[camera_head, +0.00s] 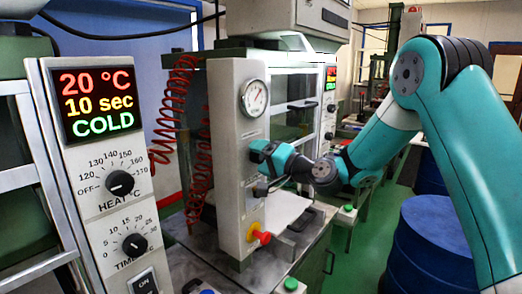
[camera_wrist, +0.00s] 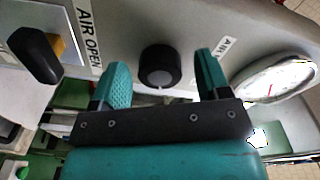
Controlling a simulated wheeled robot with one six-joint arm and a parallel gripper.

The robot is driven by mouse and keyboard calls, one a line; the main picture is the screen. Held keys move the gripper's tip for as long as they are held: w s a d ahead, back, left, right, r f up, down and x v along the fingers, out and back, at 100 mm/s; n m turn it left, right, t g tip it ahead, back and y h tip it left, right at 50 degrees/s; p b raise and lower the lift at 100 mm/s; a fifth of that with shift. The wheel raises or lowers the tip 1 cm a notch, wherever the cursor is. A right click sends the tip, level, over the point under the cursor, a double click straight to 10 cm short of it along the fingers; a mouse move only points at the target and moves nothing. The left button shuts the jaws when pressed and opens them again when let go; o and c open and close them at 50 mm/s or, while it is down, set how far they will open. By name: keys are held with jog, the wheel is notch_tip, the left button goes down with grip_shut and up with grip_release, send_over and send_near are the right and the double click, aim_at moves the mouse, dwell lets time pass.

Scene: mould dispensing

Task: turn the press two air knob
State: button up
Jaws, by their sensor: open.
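My gripper (camera_head: 268,158) is at the front of the grey press panel (camera_head: 229,100), below the round gauge (camera_head: 254,98). In the wrist view its two teal fingers are open, one on each side of a round black knob (camera_wrist: 160,68). The knob lies between the fingertips, with a visible gap to each finger. An "AIR OPEN" label (camera_wrist: 88,40) is left of the knob, and a partly hidden label is right of it. In the head view my gripper hides the knob.
A black lever with a yellow part (camera_wrist: 35,55) is left in the wrist view. A red-and-yellow knob (camera_head: 260,237) is low on the panel. A control box with a "20 °C, 10 sec, COLD" display (camera_head: 98,104) stands at left. Blue drums (camera_head: 425,245) stand at right.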

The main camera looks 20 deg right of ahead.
jog(key=shift+w+a, duration=0.15)
jog(key=shift+w, duration=0.05)
jog(key=c, duration=0.9)
jog(key=shift+c, duration=0.2)
jog(key=shift+f+b, duration=0.15)
jog(key=shift+b, duration=0.2)
